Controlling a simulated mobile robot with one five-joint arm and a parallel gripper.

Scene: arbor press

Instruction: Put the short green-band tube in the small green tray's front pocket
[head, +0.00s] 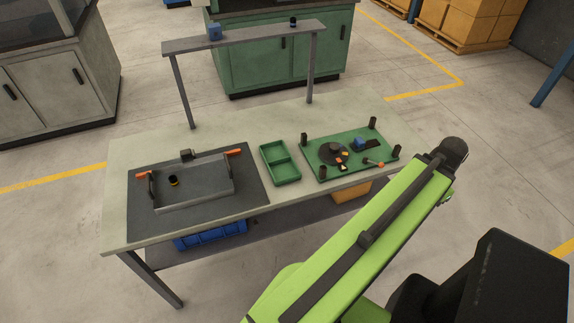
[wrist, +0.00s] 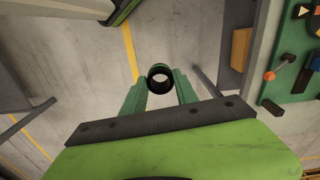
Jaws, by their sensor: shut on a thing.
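My gripper (wrist: 158,82) shows in the wrist view with its two green fingers closed on a short black tube (wrist: 160,90). The tube is over the floor, clear of the bench. In the head view, the fingers and tube are hidden behind my arm, right of the bench. The small green tray (head: 280,161) sits on the bench's middle, split by a divider into a back and a front pocket. Both pockets look empty.
A green board (head: 318,168) with black posts, a dark disc and an orange-tipped lever lies right of the tray. A raised shelf (head: 250,36) spans the bench's back.

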